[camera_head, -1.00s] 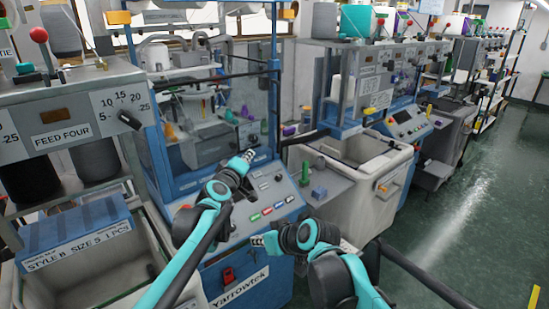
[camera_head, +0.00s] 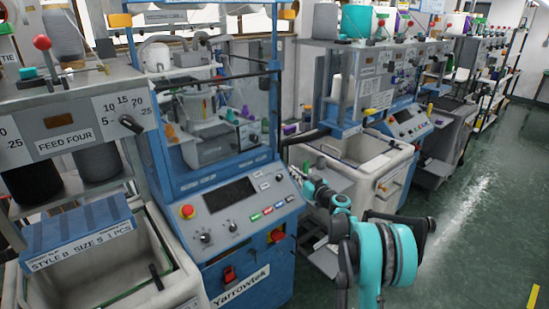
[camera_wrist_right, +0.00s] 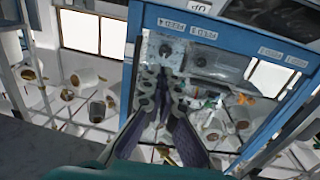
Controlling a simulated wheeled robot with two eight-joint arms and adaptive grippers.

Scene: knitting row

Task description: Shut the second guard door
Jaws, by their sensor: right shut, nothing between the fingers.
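The blue-framed Yarrowtek machine (camera_head: 250,285) stands in the middle of the head view. A clear guard panel (camera_head: 225,100) shows in front of its mechanism, with a dark bar across its upper part. I cannot tell whether this door is fully shut or slightly ajar. My right gripper (camera_head: 283,170) reaches to the machine's right front corner, beside the control panel; its tips are small and dark there. In the right wrist view its fingers (camera_wrist_right: 165,92) are together and empty, in front of the blue frame (camera_wrist_right: 225,30), seen upside down. My left gripper is out of view.
The control panel (camera_head: 230,205) has a red knob and coloured buttons. A pale open bin (camera_head: 368,160) stands at the right of the machine, another bin (camera_head: 172,295) at the left. A FEED FOUR unit (camera_head: 65,125) is at the left. The green floor (camera_head: 470,220) at the right is clear.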

